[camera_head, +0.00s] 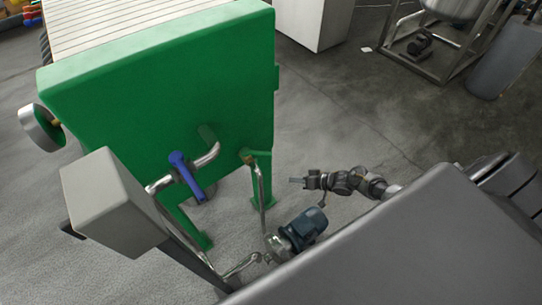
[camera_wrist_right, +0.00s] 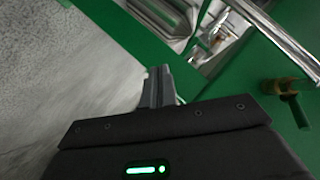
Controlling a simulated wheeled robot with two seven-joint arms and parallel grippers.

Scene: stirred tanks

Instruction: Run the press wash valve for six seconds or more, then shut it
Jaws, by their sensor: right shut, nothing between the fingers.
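The press wash valve shows a blue lever handle (camera_head: 186,174) on a steel pipe at the front of the green press (camera_head: 160,85). The lever slants down and to the right, across the line of the pipe. My right gripper (camera_head: 293,181) is to the right of the valve, well apart from it, near the press's right leg. In the right wrist view its fingers (camera_wrist_right: 158,85) are shut together with nothing between them. The blue lever is not visible in the wrist view. My left gripper is not in view.
A grey box (camera_head: 115,203) on a post stands left of the valve. A dark blue pump motor (camera_head: 305,229) sits on the floor below my right gripper, with a thin pipe (camera_head: 260,195) rising to the press.

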